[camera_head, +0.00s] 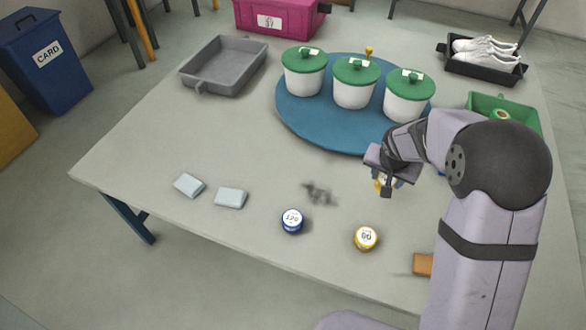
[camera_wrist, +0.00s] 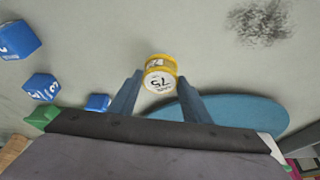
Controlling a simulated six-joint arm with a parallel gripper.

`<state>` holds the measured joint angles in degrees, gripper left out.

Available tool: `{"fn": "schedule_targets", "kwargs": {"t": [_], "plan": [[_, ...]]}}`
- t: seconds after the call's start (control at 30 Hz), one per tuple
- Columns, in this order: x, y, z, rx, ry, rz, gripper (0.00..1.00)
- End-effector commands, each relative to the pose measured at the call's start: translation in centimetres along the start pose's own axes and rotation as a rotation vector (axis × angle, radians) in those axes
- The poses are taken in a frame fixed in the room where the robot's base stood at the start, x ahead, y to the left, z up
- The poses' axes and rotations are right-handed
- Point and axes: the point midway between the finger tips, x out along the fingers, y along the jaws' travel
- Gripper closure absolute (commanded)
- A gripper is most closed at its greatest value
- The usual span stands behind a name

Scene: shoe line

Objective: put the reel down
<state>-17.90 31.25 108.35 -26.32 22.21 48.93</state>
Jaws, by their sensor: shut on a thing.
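My gripper (camera_head: 387,186) is shut on a yellow reel with a white label reading 75. The reel shows between the two fingers in the wrist view (camera_wrist: 160,74); in the head view only a bit of yellow (camera_head: 377,184) shows beside the jaws. The gripper is over the table (camera_head: 240,140), just in front of the blue round board (camera_head: 300,122). I cannot tell whether the reel touches the table. A blue-rimmed reel marked 120 (camera_head: 292,221) and a yellow-rimmed reel (camera_head: 366,238) stand apart near the front edge.
White pots with green lids (camera_head: 355,86) stand on the round board. A dark smudge (camera_head: 319,192) and two pale blocks (camera_head: 230,197) lie left. Blue numbered blocks (camera_wrist: 40,88) show in the wrist view. A grey tray (camera_head: 224,65) stands back left; a green bin (camera_head: 520,112) right.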

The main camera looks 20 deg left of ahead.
Motion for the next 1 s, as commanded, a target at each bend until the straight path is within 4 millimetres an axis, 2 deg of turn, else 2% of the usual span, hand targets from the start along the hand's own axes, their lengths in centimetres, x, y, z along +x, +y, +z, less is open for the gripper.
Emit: {"fn": "schedule_targets", "kwargs": {"t": [0.03, 0.1, 0.27, 0.5, 0.6, 0.7, 1.0], "plan": [[0.3, -2.7, 0.9, -0.051, 0.000, -0.021, 0.79], [0.6, -6.0, 1.9, -0.109, 0.002, -0.045, 0.79], [0.6, -13.6, 4.0, -0.221, 0.002, -0.093, 0.79], [-0.8, -24.2, 6.9, -0.356, 0.005, -0.150, 0.79], [-1.7, -27.2, 7.2, -0.396, 0.004, -0.168, 0.79], [-2.6, -29.1, 6.6, -0.422, 0.005, -0.179, 0.79], [-5.5, -31.9, 3.9, -0.483, 0.004, -0.203, 0.79]]}}
